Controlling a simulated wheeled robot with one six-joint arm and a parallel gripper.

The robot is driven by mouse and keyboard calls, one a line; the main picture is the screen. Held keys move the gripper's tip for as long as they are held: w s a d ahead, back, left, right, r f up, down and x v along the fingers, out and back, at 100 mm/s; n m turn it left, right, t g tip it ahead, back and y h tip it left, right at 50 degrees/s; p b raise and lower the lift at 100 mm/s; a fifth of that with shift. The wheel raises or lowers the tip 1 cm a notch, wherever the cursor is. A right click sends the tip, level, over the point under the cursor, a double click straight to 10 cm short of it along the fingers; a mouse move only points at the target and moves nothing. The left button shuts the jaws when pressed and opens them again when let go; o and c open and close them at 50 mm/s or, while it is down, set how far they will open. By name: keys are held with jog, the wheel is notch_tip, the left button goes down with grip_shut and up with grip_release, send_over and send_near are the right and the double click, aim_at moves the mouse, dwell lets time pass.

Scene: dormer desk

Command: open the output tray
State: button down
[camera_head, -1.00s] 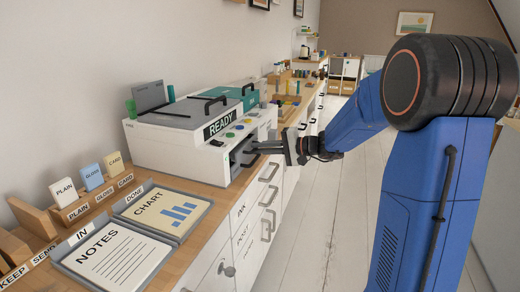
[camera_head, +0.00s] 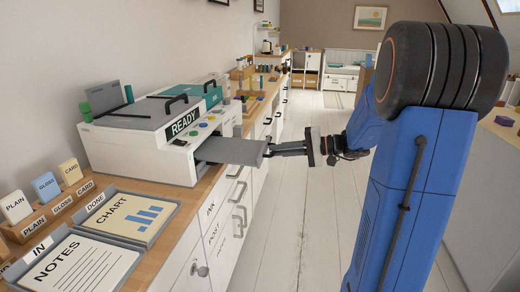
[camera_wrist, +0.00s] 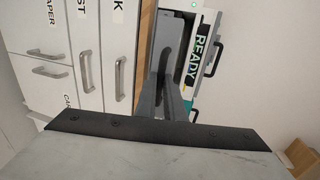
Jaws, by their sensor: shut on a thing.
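The white printer (camera_head: 135,150) stands on the wooden counter, with a sign reading READY on its front. Its grey output tray (camera_head: 228,151) sticks out of the front slot over the counter's edge, toward the aisle. My gripper (camera_head: 272,149) is shut on the tray's outer end. In the wrist view my gripper (camera_wrist: 174,103) has its dark fingers close together in front of the printer (camera_wrist: 207,50). The exact contact there is partly hidden by the fingers.
White drawers (camera_head: 222,225) with metal handles lie below the counter. Papers marked NOTES (camera_head: 85,268) and CHART (camera_head: 130,217) lie in trays at the front left. The plank floor (camera_head: 305,220) beside the drawers is clear.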

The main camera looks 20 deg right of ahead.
jog(key=shift+f+v, duration=0.25)
jog(key=shift+v, duration=0.9)
jog(key=shift+f+v, duration=0.2)
jog(key=shift+v, duration=0.95)
jog(key=shift+d+f, duration=0.1)
jog(key=c, duration=1.9)
grip_release()
jog(key=shift+o, duration=0.2)
jog(key=shift+d, duration=0.1)
jog(key=v, duration=1.7)
jog(key=shift+s, duration=0.1)
